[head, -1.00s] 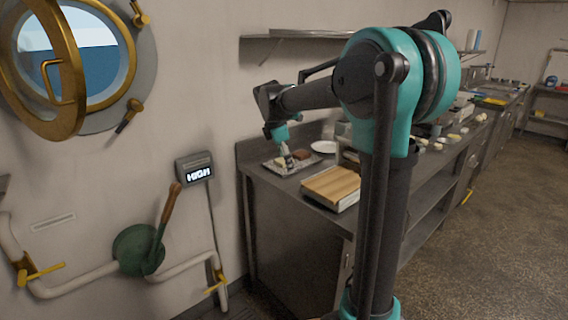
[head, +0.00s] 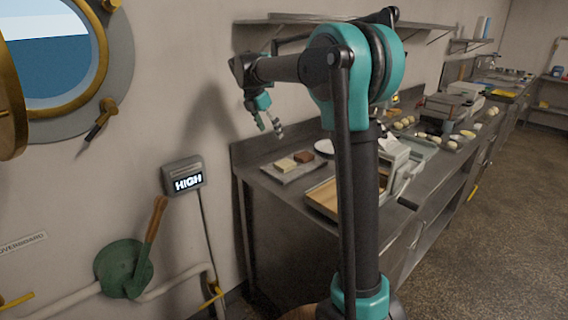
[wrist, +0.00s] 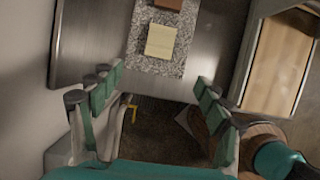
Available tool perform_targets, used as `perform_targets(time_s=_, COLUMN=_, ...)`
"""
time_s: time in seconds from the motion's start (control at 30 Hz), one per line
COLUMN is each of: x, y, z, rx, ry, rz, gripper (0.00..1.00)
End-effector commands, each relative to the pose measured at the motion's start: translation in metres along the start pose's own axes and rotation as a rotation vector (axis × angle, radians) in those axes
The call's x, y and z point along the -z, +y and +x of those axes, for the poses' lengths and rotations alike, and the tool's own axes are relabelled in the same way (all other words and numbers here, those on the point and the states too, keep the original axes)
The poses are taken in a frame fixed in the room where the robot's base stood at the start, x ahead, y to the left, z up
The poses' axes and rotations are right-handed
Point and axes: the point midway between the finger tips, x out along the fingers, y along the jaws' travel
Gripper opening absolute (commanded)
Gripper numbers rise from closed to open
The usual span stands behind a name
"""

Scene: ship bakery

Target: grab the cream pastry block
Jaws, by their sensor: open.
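The cream pastry block (head: 285,164) lies on a speckled grey slab (head: 297,174) near the left end of the steel counter. It also shows in the wrist view (wrist: 160,41), at the top centre, flat on the slab. My gripper (head: 270,124) is open and empty, raised above the counter and apart from the block. In the wrist view its two fingers (wrist: 158,92) are spread wide, with the block lying beyond them, between their lines.
A brown block (head: 304,156) lies beside the cream one on the slab. A wooden board (head: 322,196) in a pale frame stands to the right, with a cranked machine (head: 396,165) beyond. A white plate (head: 325,147) sits behind. The wall and a shelf (head: 300,20) are close behind the counter.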

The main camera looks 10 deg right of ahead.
Motion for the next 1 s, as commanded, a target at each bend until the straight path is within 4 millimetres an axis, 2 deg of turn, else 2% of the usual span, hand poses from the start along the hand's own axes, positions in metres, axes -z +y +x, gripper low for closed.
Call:
perform_targets(time_s=0.5, x=-0.001, y=0.000, z=0.096, rx=0.000, ry=0.000, rz=0.003, gripper=0.76)
perform_targets(time_s=0.83, x=-0.002, y=0.000, z=0.122, rx=0.000, ry=0.001, rz=0.002, gripper=0.76)
perform_targets(time_s=1.0, x=-0.005, y=-0.001, z=0.147, rx=0.001, ry=0.001, rz=0.003, gripper=0.76)
